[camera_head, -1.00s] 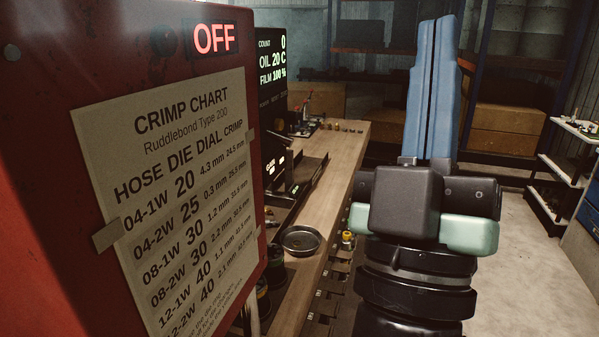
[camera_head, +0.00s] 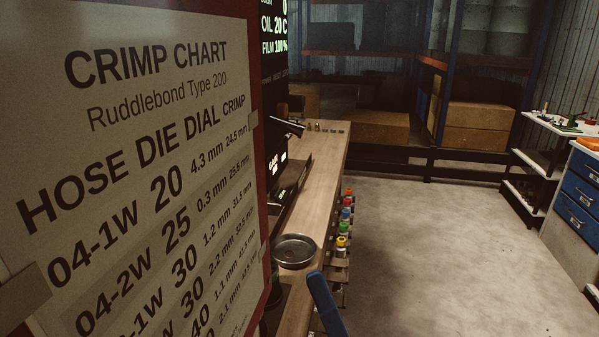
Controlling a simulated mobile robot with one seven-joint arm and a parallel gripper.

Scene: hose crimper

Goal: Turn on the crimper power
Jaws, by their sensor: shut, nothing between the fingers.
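The red crimper cabinet (camera_head: 225,5) fills the left side, very close to the camera. A crimp chart (camera_head: 150,160) is taped to its face and covers most of what shows. The lit OFF sign is out of view. A dark display (camera_head: 273,40) beyond the cabinet's edge reads oil 20 C and film 100 %. I cannot make out a power switch. The blue fingers of my gripper (camera_head: 320,287) show only at the bottom edge, shut and empty, in front of the bench. The rest of my gripper is out of frame.
A wooden bench (camera_head: 322,180) runs back beside the cabinet, with a round metal dish (camera_head: 294,251) on it. Several coloured-top items (camera_head: 342,241) line its right side. Open concrete floor (camera_head: 420,240) lies right of it. Blue drawers (camera_head: 575,195) stand at far right.

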